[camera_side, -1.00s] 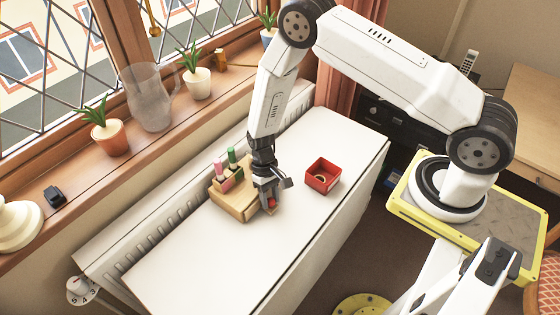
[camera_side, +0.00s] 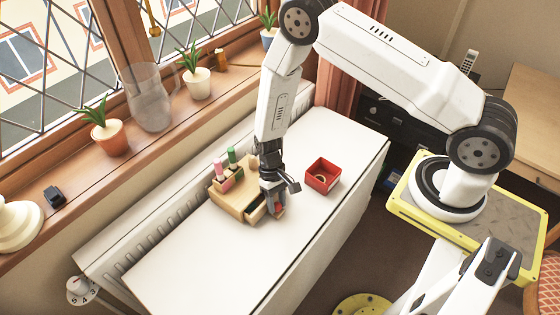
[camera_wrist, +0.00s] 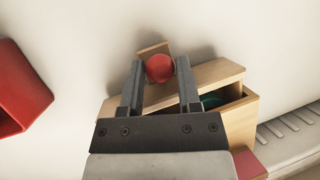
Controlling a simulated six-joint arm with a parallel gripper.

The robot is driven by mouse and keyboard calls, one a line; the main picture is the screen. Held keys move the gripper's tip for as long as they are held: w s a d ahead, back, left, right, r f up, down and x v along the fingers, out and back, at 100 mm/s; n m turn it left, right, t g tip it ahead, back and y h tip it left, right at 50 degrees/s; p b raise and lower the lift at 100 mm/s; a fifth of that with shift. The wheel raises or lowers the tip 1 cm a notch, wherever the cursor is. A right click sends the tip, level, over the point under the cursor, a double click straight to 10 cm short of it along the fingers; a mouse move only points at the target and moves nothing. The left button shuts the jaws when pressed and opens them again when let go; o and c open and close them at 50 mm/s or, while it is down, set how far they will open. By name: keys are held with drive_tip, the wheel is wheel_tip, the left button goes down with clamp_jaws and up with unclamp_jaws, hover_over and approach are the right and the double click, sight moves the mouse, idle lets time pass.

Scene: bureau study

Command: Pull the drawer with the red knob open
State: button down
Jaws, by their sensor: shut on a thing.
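The small wooden drawer box (camera_side: 228,198) stands on the white table. It also shows at the lower right of the wrist view (camera_wrist: 242,118). The red knob (camera_wrist: 159,68) is between the two fingers of my gripper (camera_wrist: 159,76), which is shut on it. A wooden drawer (camera_side: 257,213) sticks out part way from the box in the side view, with a dark gap showing inside. Something green (camera_wrist: 210,101) shows inside the opening in the wrist view. In the side view my gripper (camera_side: 274,208) hides much of the drawer front and the knob.
A red open tray (camera_side: 322,177) stands on the table (camera_side: 215,265) to the right of my gripper; it also shows at the left of the wrist view (camera_wrist: 18,92). Pink and green upright items (camera_side: 232,155) stand on the box. The table front is clear.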

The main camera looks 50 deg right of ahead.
drive_tip(key=s, duration=0.7)
drive_tip(key=shift+s, duration=0.15)
drive_tip(key=shift+c, duration=1.5)
unclamp_jaws()
drive_tip(key=shift+r, duration=0.15)
drive_tip(key=v, duration=0.7)
drive_tip(key=shift+w+r, duration=0.2)
drive_tip(key=shift+r, duration=0.05)
drive_tip(key=shift+d, duration=0.1)
